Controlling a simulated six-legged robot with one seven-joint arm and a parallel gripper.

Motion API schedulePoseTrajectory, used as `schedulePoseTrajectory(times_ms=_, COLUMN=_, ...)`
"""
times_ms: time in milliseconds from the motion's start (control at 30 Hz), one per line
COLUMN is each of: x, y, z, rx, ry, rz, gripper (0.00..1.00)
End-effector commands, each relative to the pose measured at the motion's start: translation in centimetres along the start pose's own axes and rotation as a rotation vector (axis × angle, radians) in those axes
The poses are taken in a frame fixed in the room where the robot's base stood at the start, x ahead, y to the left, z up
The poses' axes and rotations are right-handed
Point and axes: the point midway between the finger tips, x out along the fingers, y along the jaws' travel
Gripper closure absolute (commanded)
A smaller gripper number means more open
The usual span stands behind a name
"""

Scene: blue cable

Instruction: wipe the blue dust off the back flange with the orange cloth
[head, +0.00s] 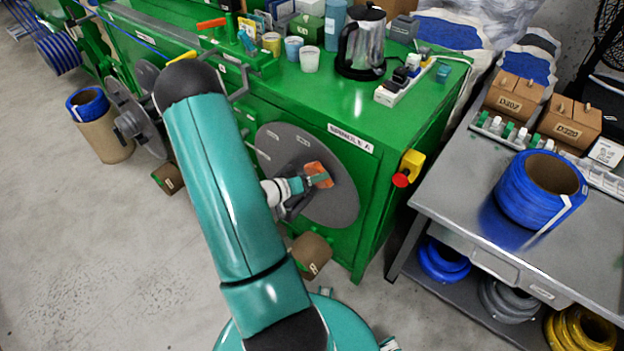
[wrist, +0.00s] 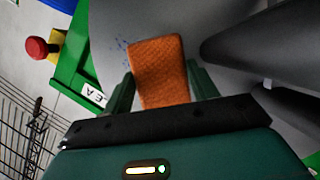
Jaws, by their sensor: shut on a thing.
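The orange cloth (wrist: 160,70) is between the two fingers of my gripper (wrist: 162,85), which is shut on it. In the head view the cloth (head: 319,174) is at the face of the large grey round flange (head: 338,200) on the green machine. I cannot tell whether the cloth touches the flange. In the wrist view a few small blue dust specks (wrist: 124,45) show on the grey flange (wrist: 112,18), just left of the cloth. My gripper (head: 308,181) covers part of the flange in the head view.
A red stop button on a yellow box (head: 410,167) sticks out right of the flange. A metal table (head: 440,170) with a blue cable coil (head: 510,190) stands at the right. Cups and a coffee pot (head: 362,45) stand on the machine top.

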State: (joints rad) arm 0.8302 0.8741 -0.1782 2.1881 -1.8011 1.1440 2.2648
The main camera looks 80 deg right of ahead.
Motion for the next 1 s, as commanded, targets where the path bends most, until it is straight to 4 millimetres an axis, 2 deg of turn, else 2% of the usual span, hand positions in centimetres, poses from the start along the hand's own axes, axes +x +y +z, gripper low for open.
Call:
schedulePoseTrajectory(times_ms=433, x=0.6, y=0.1, z=-0.1, rx=-0.001, ry=0.0, rz=-0.001, gripper=0.6)
schedulePoseTrajectory(times_ms=1000, x=1.6, y=2.6, z=2.5, rx=0.0, ry=0.001, rz=0.0, gripper=0.6)
